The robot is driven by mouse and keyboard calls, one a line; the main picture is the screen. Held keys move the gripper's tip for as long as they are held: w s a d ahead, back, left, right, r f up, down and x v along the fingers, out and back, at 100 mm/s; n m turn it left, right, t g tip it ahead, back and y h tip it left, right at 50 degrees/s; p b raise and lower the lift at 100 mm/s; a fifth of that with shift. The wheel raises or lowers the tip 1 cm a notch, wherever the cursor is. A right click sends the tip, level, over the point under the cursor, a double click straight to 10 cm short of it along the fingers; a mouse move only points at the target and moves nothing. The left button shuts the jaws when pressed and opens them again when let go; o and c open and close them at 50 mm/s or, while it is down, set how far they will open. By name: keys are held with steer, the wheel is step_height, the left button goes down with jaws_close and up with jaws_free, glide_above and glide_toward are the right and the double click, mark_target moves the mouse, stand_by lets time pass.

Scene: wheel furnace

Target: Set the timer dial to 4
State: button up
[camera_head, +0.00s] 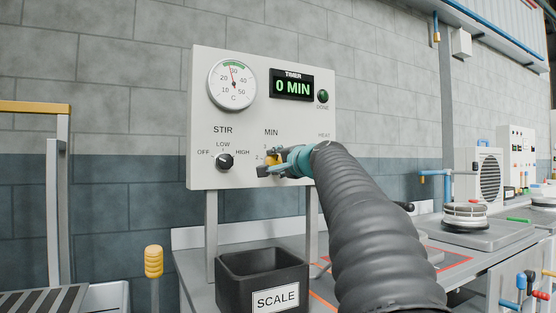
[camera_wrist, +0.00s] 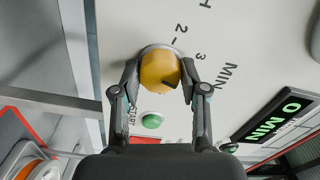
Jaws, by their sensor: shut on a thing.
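The timer dial is a yellow round knob (camera_wrist: 160,70) on the white panel (camera_head: 205,110). My gripper (camera_wrist: 160,76) is shut on it, one finger on each side, in the wrist view. In the head view my gripper (camera_head: 274,166) covers most of the dial below the MIN label. The numbers 2 and 3 (camera_wrist: 200,57) show beside the dial in the wrist view. A dark mark shows on the knob, but I cannot tell which number it points at. The timer display (camera_head: 292,86) reads 0 MIN.
A black STIR knob (camera_head: 224,161) is left of the dial. A green START button (camera_wrist: 152,121) sits close to my fingers. A gauge (camera_head: 232,84) and a dark DONE lamp (camera_head: 323,96) are higher up. A black SCALE bin (camera_head: 262,265) stands below the panel.

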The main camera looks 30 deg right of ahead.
steer(key=shift+m, duration=0.5)
steer(key=shift+f, duration=0.1)
steer(key=o, duration=1.1)
steer(key=shift+s, duration=0.1)
steer(key=shift+s, duration=0.3)
steer(key=s, duration=1.1)
steer(key=shift+s+d, duration=0.1)
steer(key=shift+d, duration=0.1)
